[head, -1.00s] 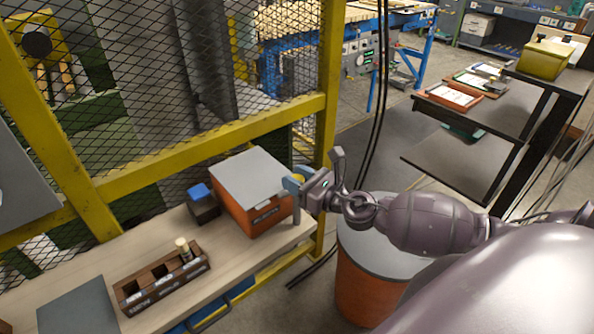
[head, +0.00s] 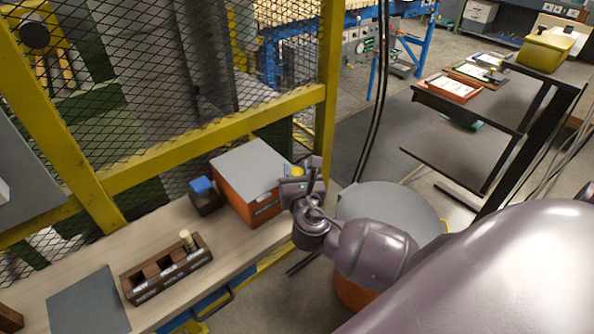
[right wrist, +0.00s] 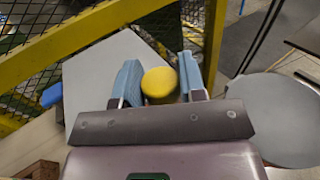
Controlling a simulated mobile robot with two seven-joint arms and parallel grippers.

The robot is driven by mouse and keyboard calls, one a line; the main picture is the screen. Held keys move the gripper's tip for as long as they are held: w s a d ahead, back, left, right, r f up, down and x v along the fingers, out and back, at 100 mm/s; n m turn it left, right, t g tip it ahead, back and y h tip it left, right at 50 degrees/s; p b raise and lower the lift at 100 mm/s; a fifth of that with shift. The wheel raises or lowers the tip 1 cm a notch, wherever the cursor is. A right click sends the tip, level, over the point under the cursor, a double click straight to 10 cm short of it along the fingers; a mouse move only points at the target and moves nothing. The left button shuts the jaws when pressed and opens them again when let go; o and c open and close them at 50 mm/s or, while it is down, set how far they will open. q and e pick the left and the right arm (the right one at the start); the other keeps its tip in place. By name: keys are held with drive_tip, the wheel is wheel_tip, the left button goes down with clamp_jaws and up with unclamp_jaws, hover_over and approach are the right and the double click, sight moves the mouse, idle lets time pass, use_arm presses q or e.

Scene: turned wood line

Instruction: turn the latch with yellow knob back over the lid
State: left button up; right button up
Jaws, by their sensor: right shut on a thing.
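The orange box (head: 232,200) stands on the bench by the mesh fence, and its grey lid (head: 250,165) lies flat on it. The lid also fills the left middle of the right wrist view (right wrist: 105,70). The yellow knob (head: 297,171) is at the box's right end, and shows large in the right wrist view (right wrist: 159,85). My right gripper (head: 297,177) is shut on the knob, with a blue finger on each side (right wrist: 160,80). The latch arm under the knob is hidden by my gripper. My left gripper is out of view.
A dark block with a blue top (head: 203,195) stands left of the box. A brown compartment tray (head: 165,270) and a grey plate (head: 88,303) lie nearer on the bench. The yellow fence post (head: 328,95) rises close behind. A grey-topped orange drum (head: 390,207) stands at the right.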

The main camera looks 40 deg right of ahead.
drive_tip(key=m+g+h, duration=0.6)
drive_tip(key=h, duration=0.1)
drive_tip(key=shift+r+g, duration=0.1)
drive_tip(key=shift+g, duration=0.2)
drive_tip(key=shift+m+h, duration=0.3)
drive_tip(key=o, duration=0.9)
drive_tip(key=b+v, duration=0.1)
drive_tip(key=v, duration=0.9)
drive_tip(key=shift+s+a, duration=0.1)
drive_tip(key=shift+a, duration=0.3)
